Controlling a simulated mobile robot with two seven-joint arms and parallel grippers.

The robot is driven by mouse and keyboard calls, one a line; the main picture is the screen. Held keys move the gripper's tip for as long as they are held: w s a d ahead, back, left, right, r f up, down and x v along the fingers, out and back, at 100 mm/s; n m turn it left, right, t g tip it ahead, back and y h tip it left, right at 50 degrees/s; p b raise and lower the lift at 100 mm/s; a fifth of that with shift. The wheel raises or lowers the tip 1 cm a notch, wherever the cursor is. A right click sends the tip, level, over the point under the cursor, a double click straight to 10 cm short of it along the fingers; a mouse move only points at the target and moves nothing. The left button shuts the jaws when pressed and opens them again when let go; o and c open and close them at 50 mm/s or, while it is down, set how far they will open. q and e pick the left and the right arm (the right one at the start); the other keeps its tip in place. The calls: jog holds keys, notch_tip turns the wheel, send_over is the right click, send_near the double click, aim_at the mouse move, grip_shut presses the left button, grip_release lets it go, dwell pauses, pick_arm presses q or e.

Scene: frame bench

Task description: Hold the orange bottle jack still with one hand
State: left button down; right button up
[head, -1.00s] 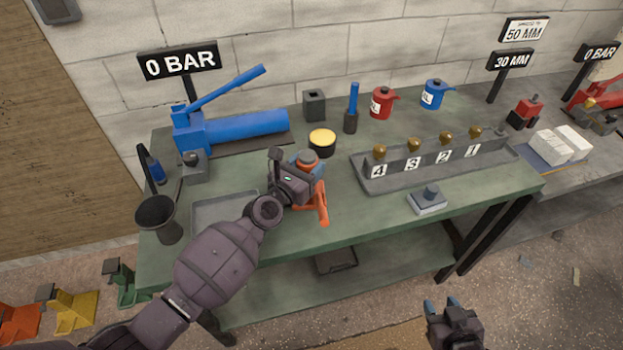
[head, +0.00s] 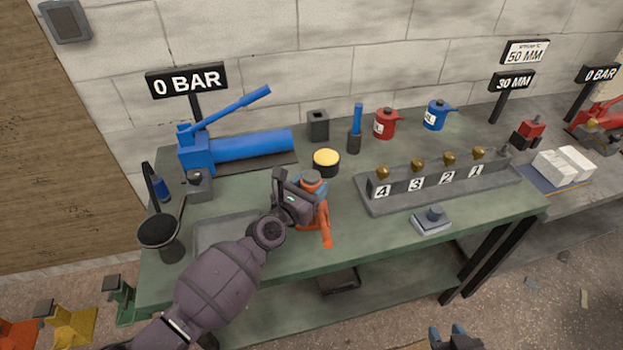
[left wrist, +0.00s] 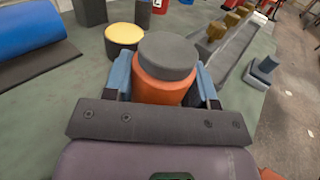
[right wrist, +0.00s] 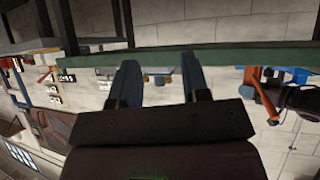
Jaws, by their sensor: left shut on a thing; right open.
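The orange bottle jack (head: 311,218) stands upright on the green bench, with a grey cap on top and an orange handle pointing toward the front edge. My left gripper (head: 308,192) is shut on its body. In the left wrist view the blue fingers lie on either side of the orange body (left wrist: 160,90), below the grey cap. My right gripper (head: 447,334) is at the bottom edge of the head view, in front of the bench and away from the jack. In the right wrist view its two fingers (right wrist: 158,78) are apart with nothing between them.
A yellow-topped black tin (head: 326,163) stands just behind the jack. A grey tray (head: 225,235) lies to its left, partly behind my left arm. A numbered rack (head: 400,203) with brass knobs is to the right. A blue pump (head: 240,147) stands at the back left.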

dwell(0.3)
